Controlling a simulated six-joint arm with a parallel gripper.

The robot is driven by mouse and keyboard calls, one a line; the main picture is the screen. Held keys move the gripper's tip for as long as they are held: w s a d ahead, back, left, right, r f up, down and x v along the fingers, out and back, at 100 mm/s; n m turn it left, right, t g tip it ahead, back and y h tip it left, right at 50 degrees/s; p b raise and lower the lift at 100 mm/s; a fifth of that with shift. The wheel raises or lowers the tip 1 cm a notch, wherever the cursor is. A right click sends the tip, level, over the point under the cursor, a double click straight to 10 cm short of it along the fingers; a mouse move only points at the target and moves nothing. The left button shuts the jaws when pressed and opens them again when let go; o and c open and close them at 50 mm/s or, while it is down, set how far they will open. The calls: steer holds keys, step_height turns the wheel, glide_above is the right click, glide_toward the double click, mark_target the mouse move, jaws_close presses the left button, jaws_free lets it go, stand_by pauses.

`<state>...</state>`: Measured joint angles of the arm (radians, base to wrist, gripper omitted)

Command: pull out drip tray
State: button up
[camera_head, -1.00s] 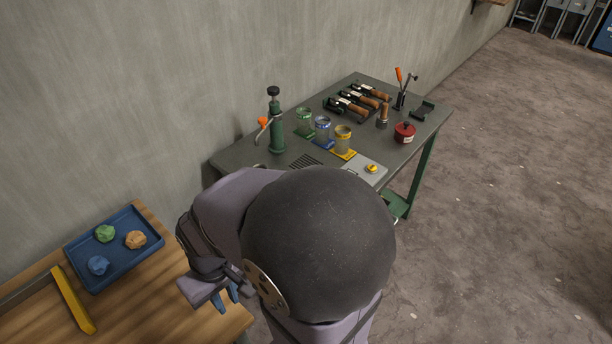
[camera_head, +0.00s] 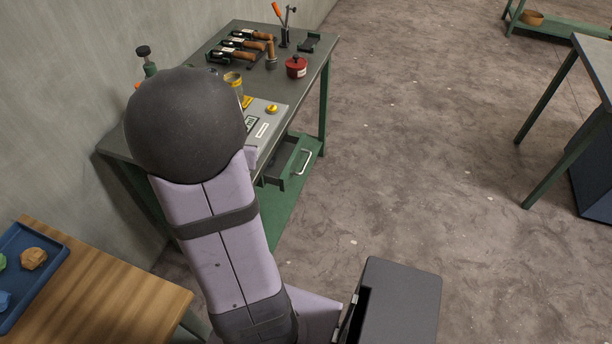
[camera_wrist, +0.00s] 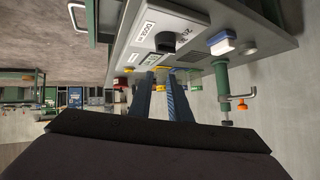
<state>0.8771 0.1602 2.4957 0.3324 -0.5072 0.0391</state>
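No part is clearly marked as the drip tray. A green drawer-like tray (camera_head: 288,165) with a pale bar handle (camera_head: 304,161) sits under the right side of the green workbench (camera_head: 318,75), partly out. The handle (camera_wrist: 77,16) also shows at the top left of the wrist view. My gripper (camera_wrist: 160,80) shows two blue fingers, apart with nothing between them, in front of the grey control box (camera_wrist: 150,30) with its black knob. In the head view my arm hides the gripper and the bench's left part.
A wooden table (camera_head: 95,285) with a blue tray (camera_head: 45,243) is at lower left. Another table (camera_head: 592,60) is at right. The floor between is clear.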

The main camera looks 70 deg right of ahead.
steer(key=s+d+f+m+h+b, duration=0.1)
steer(key=s+f+b, duration=0.1)
steer(key=f+b, duration=0.1)
steer(key=s+d+f+m+g+b, duration=0.1)
steer(key=s+d+f+b, duration=0.1)
steer(key=f+b, duration=0.1)
steer(key=s+d+f+m+h+b, duration=0.1)
steer(key=s+d+f+b, duration=0.1)
steer(key=f+b, duration=0.1)
steer(key=shift+s+f+m+g+h, duration=0.1)
steer(key=shift+f+m+g+h, duration=0.05)
steer(key=shift+m+g+h, duration=0.2)
steer(key=m+g+h+b, duration=0.3)
steer(key=m+b, duration=0.1)
steer(key=b, duration=0.7)
glide_toward(306, 162)
steer(key=x, duration=0.2)
steer(key=s+d+f+n+g+h+b, duration=0.15)
steer(key=s+f+n+h+b, duration=0.3)
steer(key=b, duration=0.75)
steer(key=shift+w+d+r+n+t+y+b, duration=0.25)
steer(key=shift+w+d+n+t+b, duration=0.75)
steer(key=shift+n, duration=1.65)
steer(key=shift+w+d+r+n+t+b, duration=0.25)
steer(key=shift+w+d+r+n+t, duration=0.3)
steer(key=shift+d+n+t, duration=1.45)
steer(key=shift+w+d+r+n+t+y+b, duration=0.2)
steer(key=shift+w+n+t+b, duration=0.6)
steer(key=shift+n, duration=2.45)
steer(key=shift+a, duration=0.1)
